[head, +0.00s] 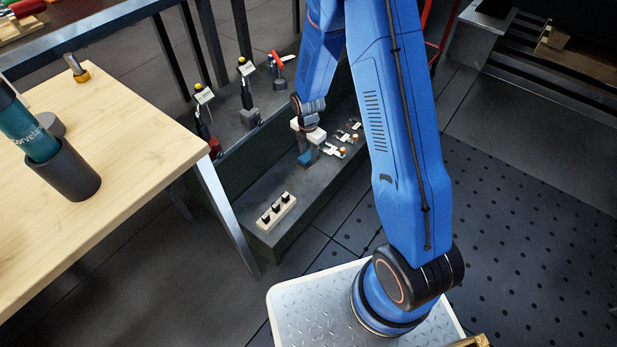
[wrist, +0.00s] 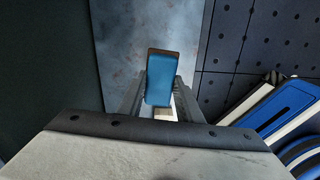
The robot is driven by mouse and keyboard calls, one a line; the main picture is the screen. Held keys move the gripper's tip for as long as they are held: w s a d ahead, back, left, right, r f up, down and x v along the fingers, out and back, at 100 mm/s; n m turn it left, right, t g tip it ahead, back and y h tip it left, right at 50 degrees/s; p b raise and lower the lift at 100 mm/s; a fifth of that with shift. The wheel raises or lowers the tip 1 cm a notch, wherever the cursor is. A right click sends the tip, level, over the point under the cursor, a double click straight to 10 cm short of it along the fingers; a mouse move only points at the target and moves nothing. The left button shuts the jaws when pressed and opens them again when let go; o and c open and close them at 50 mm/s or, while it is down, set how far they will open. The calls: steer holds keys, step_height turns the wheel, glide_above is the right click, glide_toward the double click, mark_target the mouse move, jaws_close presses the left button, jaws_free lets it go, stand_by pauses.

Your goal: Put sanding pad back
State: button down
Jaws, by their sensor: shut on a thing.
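The sanding pad seems to be the blue block (wrist: 160,78) with a brownish top edge, held between the two fingers of my gripper (wrist: 160,96) in the wrist view. In the head view the blue pad (head: 305,157) shows just below my gripper (head: 304,143), over the lower ledge of the dark grey rack (head: 312,200). My gripper points down and is shut on the pad. I cannot tell whether the pad touches the ledge. A small pale patch (wrist: 164,112) shows near the pad, partly hidden by my gripper.
Small white holders (head: 335,151) lie right of my gripper. Labelled tools (head: 247,88) stand on the upper shelf. A wooden table (head: 130,150) is at left. Ledge between block and gripper is clear.

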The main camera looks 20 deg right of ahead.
steer(key=shift+s+a+n, duration=0.15)
steer(key=shift+s+n, duration=0.05)
steer(key=shift+n, duration=0.3)
steer(key=shift+f, duration=4.9)
steer(key=shift+f, duration=0.15)
steer(key=c, duration=1.3)
jaws_free()
steer(key=shift+o, duration=0.2)
